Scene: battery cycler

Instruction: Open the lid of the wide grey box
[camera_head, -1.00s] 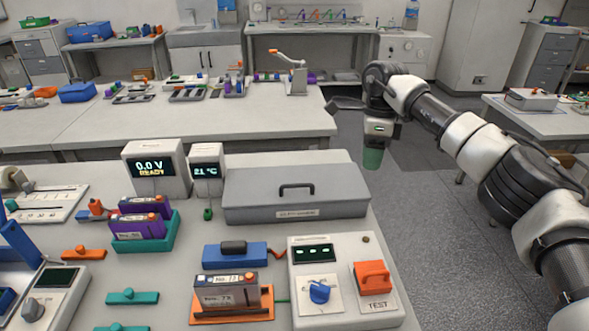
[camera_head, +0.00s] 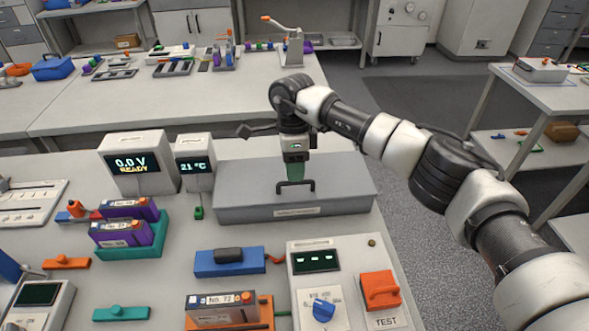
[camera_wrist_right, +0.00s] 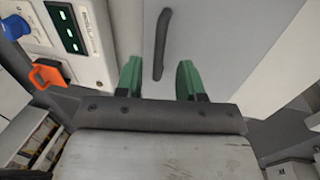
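The wide grey box (camera_head: 345,192) stands shut on the table in the head view, with a dark bar handle (camera_head: 295,184) on its lid. In the right wrist view the grey lid (camera_wrist_right: 210,45) fills the middle, and its handle (camera_wrist_right: 161,45) lies ahead of the gap between the fingers. My right gripper (camera_head: 294,167) hangs over the lid, just behind the handle in the picture. Its green fingers (camera_wrist_right: 158,80) are apart with nothing between them. I cannot tell the exact height above the handle. My left gripper is not in view.
A voltage display (camera_head: 136,166) and a temperature display (camera_head: 195,164) stand left of the box. In front are a blue block (camera_head: 230,265), a test panel (camera_head: 350,260) with an orange switch (camera_head: 380,290), and batteries in a teal holder (camera_head: 135,251).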

